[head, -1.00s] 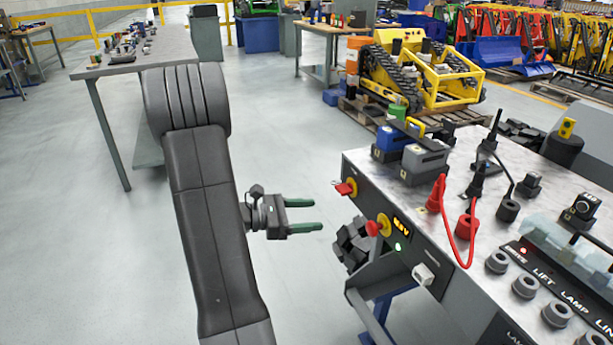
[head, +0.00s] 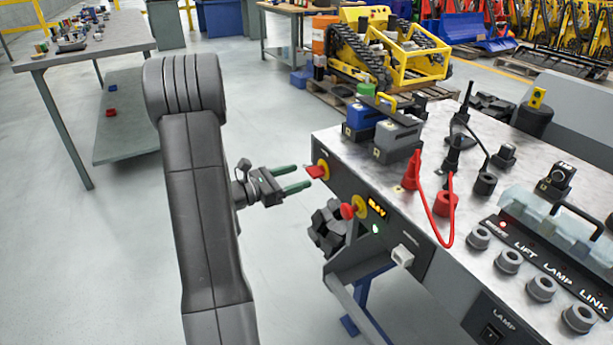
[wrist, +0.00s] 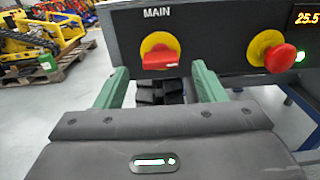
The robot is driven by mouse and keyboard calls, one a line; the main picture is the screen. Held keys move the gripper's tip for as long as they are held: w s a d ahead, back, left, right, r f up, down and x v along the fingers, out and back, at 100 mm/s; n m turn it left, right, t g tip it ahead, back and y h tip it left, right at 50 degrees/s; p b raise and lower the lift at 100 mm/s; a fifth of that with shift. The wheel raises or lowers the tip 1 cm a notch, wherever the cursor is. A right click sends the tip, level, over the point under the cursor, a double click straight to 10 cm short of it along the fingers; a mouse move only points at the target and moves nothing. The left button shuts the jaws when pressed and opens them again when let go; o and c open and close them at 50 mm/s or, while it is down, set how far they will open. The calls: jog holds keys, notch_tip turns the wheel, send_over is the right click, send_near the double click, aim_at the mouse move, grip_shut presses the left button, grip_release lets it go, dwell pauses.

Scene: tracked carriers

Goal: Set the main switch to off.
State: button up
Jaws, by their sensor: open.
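The main switch (head: 317,171) is a red handle on a yellow round plate, on the front panel of the bench. In the wrist view the main switch (wrist: 160,52) sits under the label MAIN, its red handle lying about level across the plate. My gripper (head: 299,179) is open and empty, its green fingertips pointing at the switch from the left. In the wrist view the fingers of my gripper (wrist: 159,82) stand on either side of the switch, a little below it. I cannot tell whether they touch anything.
A red mushroom button (wrist: 280,58) on a yellow plate sits right of the switch, beside an orange display (head: 376,206). A white socket piece (head: 402,256) sits lower on the panel. A black ribbed block (head: 327,228) is below the switch.

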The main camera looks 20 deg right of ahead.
aim_at(309, 173)
jog(key=shift+w+d, duration=0.15)
jog(key=shift+d, duration=1.8)
jog(key=c, duration=1)
